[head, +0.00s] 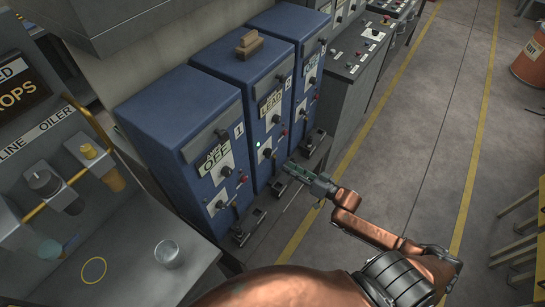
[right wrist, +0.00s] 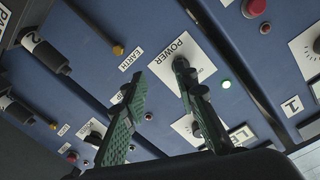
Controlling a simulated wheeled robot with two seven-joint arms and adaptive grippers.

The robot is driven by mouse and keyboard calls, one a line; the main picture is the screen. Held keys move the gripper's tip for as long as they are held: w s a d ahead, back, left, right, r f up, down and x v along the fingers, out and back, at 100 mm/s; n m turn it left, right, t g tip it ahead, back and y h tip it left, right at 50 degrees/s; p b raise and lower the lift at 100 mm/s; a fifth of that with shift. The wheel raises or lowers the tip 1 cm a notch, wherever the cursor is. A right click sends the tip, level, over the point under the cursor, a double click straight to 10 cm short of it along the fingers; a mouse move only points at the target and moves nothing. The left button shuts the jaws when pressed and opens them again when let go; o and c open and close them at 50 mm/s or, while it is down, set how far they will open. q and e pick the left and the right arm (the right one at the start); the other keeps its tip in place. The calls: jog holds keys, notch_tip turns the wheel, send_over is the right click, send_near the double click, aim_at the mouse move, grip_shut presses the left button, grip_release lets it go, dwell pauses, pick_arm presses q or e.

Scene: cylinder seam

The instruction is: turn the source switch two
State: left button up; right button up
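Three blue cabinets stand in a row; number two (head: 252,78) is the middle one, with a LEAD plate (head: 270,103) and a lit green lamp (head: 258,144). My right gripper (head: 291,169) is low in front of its panel. In the right wrist view my right gripper (right wrist: 158,80) is open, its green fingers apart. One fingertip overlaps the POWER plate (right wrist: 203,65) and partly hides the dark knob there; I cannot tell whether it touches. The green lamp (right wrist: 226,84) glows beside the plate. My left gripper is not in view.
Cabinet one (head: 180,110) stands nearer, with an OFF plate (head: 216,159). A brown block (head: 249,44) lies on cabinet two. Black fittings (head: 242,232) stick out at the cabinet feet. A bench (head: 130,260) with a metal cup (head: 168,254) is at left.

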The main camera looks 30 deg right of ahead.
aim_at(269, 153)
jog(key=w+a+r+y, duration=0.1)
jog(key=w+a+r, duration=0.2)
jog(key=w, duration=0.4)
jog(key=shift+w+a+b, duration=0.25)
jog(key=shift+a+b, duration=0.2)
jog(key=shift+a, duration=0.25)
jog(key=shift+c, duration=0.5)
grip_shut()
